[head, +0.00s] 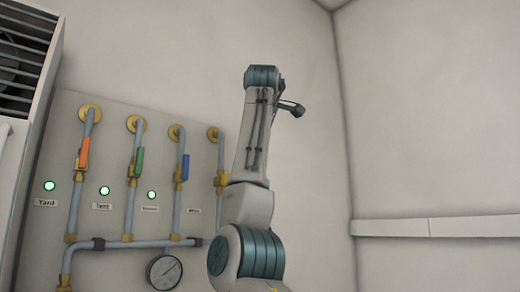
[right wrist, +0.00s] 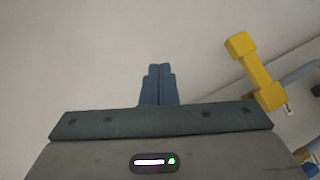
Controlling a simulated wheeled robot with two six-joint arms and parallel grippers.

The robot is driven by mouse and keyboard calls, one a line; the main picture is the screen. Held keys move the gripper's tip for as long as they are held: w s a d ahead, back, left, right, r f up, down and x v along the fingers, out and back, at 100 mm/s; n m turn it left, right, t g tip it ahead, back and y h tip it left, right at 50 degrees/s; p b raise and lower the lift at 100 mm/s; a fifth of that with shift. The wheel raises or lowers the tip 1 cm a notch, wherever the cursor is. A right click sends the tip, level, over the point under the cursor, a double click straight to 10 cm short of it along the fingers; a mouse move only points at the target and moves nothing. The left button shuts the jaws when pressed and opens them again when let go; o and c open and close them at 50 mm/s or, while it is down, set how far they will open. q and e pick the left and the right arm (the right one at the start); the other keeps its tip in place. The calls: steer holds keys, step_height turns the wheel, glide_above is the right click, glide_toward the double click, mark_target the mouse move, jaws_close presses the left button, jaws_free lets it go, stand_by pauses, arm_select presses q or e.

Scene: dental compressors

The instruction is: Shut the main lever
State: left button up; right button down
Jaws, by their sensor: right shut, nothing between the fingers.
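A wall panel in the head view carries several upright blue-grey pipes. The orange lever (head: 83,153), green lever (head: 139,161) and blue lever (head: 185,167) lie along their pipes. The fourth pipe (head: 219,157) stands above and right of a small label (head: 194,211) that looks like "Main". My right arm covers part of this pipe, and I cannot make out its lever. In the right wrist view my right gripper (right wrist: 160,72) is shut and empty. A yellow valve part (right wrist: 255,70) is to its right, apart from the fingers; I cannot tell whether it is the lever or the valve body.
Green lamps glow by the first (head: 49,185), second (head: 104,191) and third labels (head: 151,195). A round gauge (head: 164,272) hangs below the horizontal pipe (head: 130,244). A louvred unit (head: 28,75) stands at the left. A pale rail (head: 430,228) runs along the right wall.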

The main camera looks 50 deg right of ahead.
arm_select(q)
steer(key=shift+s+d+f, duration=0.1)
steer(key=shift+f, duration=0.05)
arm_select(e)
steer(key=shift+s+a+r, duration=0.15)
steer(key=shift+s+r, duration=0.7)
steer(key=shift+s, duration=0.05)
steer(key=shift+s, duration=0.15)
